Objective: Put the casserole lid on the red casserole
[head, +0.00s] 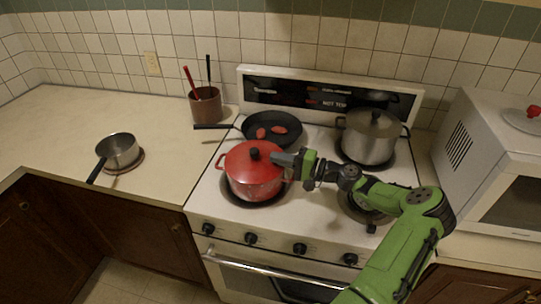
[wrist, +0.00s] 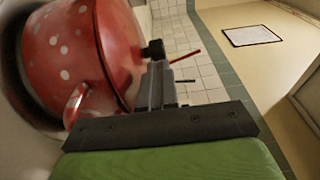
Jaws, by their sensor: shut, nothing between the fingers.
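The red casserole (head: 255,185) with white dots stands on the front left burner; it also shows in the wrist view (wrist: 65,55). A red casserole lid (head: 240,156) with a black knob lies on top of it and covers its opening. The lid shows edge-on in the wrist view (wrist: 122,50), its knob (wrist: 154,50) pointing at the wall. My gripper (head: 279,158) is shut and empty, just right of the knob. In the wrist view its fingers (wrist: 154,85) are close to the knob; whether they touch it I cannot tell.
A frying pan (head: 272,128) and a steel pot (head: 371,137) stand on the rear burners. A dark pan (head: 365,205) is partly behind my arm. A lid with a red knob (head: 525,120) lies on the microwave (head: 480,145). A saucepan (head: 117,150) and utensil crock (head: 205,105) stand left.

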